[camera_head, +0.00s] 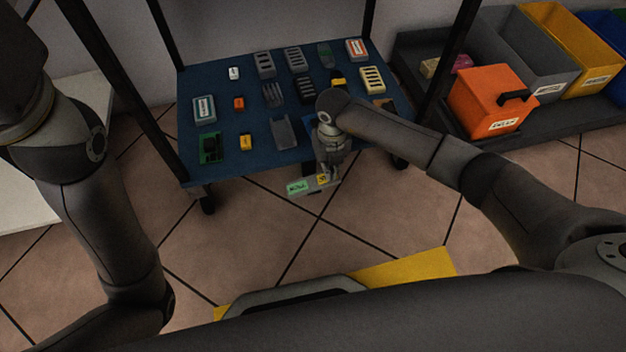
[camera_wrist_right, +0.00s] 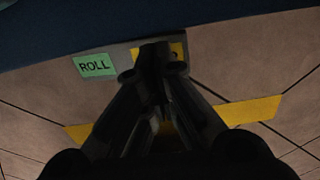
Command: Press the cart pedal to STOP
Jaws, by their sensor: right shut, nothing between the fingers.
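The cart (camera_head: 262,165) has a blue top and dark posts. Its pedal (camera_head: 311,187) is a grey bar below the shelf's front edge. A green label (camera_head: 297,188) on its left part reads ROLL in the right wrist view (camera_wrist_right: 95,66). A yellow label (camera_head: 322,179) on its right part is partly hidden by my fingers, and I cannot read it. My right gripper (camera_head: 326,170) is shut and empty, pointing down at the yellow end. In the wrist view its fingertips (camera_wrist_right: 155,62) overlap that label; contact is unclear. My left gripper is out of view.
Several small parts lie on the cart's shelf. An orange bin (camera_head: 484,105), a grey bin (camera_head: 545,68) and a yellow bin (camera_head: 572,35) stand at the right. A yellow floor strip (camera_head: 405,272) lies in front. Tiled floor before the cart is clear.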

